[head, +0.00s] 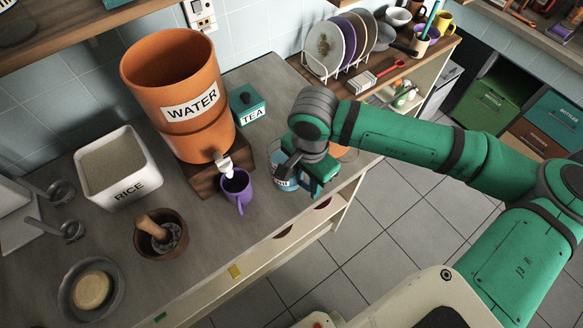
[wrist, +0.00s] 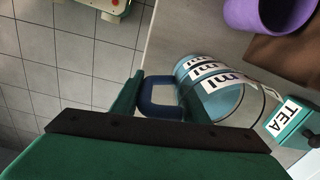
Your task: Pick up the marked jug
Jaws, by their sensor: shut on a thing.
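The marked jug (wrist: 226,82) is clear and bluish, with white labels reading "ml". In the wrist view its dark blue handle (wrist: 160,84) lies between the two green fingers of my gripper (wrist: 158,100). My gripper is shut on that handle. In the head view the jug (head: 277,160) is at the counter's front edge, right of the purple mug, and partly hidden by my gripper (head: 308,178). I cannot tell whether its base touches the counter.
A purple mug (head: 237,187) stands under the tap of the orange water dispenser (head: 180,90). A teal tea box (head: 247,104) is behind the jug. A rice bin (head: 118,170), mortar (head: 160,235) and bowl (head: 92,290) are on the left. A plate rack (head: 342,55) stands behind right.

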